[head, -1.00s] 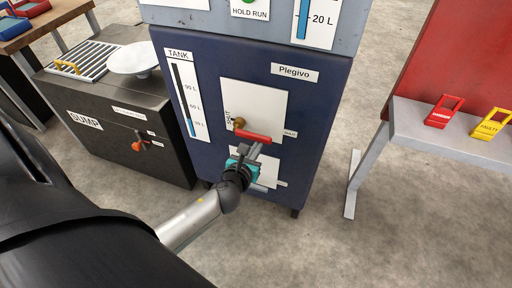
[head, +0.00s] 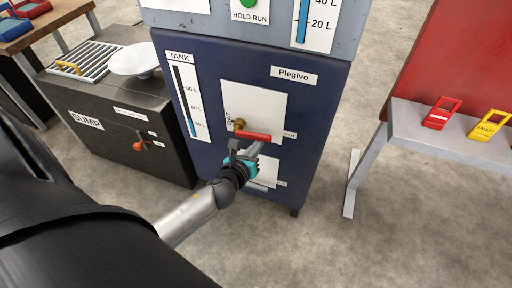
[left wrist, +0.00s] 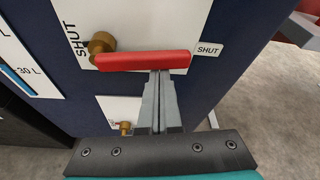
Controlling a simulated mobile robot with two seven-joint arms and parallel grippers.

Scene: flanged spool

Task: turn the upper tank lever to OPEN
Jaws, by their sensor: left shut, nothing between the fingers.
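The upper tank lever has a red handle (head: 254,136) on a brass pivot (head: 239,124), on a white plate of the dark blue tank cabinet. The handle lies about horizontal, pointing right toward a small SHUT label (left wrist: 208,49). It also shows in the left wrist view (left wrist: 143,60). My left gripper (head: 252,151) is shut and empty, its fingertips just under the handle near its middle. In the left wrist view the fingertips (left wrist: 159,76) meet the handle's lower edge; I cannot tell whether they touch. My right gripper is not in view.
A lower brass fitting (left wrist: 125,128) sits on a second white plate below. The dark sump box (head: 120,120) with an orange lever (head: 140,145) stands at left. A grey bench (head: 440,140) with red and yellow tags stands at right. Open floor lies between.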

